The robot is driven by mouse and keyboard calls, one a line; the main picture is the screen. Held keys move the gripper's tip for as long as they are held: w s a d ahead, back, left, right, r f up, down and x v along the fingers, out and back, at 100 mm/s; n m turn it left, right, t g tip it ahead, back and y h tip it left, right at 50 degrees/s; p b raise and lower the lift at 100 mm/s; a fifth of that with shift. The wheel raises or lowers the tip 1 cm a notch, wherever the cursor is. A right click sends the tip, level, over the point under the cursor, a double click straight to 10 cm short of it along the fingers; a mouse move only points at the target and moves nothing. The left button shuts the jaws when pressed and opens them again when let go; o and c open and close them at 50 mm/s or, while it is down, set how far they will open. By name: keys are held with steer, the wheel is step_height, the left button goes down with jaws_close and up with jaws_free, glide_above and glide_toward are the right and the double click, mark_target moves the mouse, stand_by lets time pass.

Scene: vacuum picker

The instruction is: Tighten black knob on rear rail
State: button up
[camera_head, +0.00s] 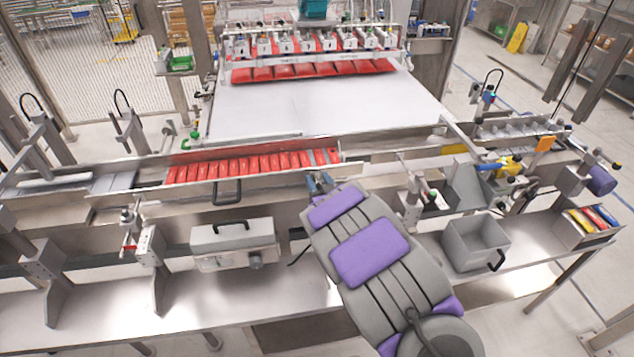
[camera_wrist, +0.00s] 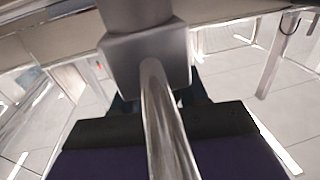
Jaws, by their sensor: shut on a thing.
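My gripper (camera_head: 320,183) reaches up to the metal rail (camera_head: 120,209) in front of the row of red packs. In the wrist view its dark blue fingers (camera_wrist: 158,102) are at either side of a grey clamp block (camera_wrist: 118,62), around a part hidden behind a bright metal rod (camera_wrist: 155,110). The gripper is shut on that part. I cannot make out a black knob at the fingers in either view; the rod, the block and my arm cover the spot. Another long rail (camera_head: 250,150) runs behind the red packs.
Red packs (camera_head: 250,167) fill the channel between the rails. A grey box (camera_head: 235,246) with a handle stands left of my arm, and an open grey bin (camera_head: 475,243) stands right. Upright brackets with clamps (camera_head: 152,246) line the front. A suction-head row (camera_head: 305,43) hangs at the back.

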steer(key=shift+d+f+m+t+h+b, duration=0.15)
steer(key=shift+m+t+h+b, duration=0.3)
steer(key=shift+m+h, duration=0.65)
steer(key=shift+h, duration=0.4)
steer(key=o, duration=0.9)
steer(key=shift+o, duration=0.2)
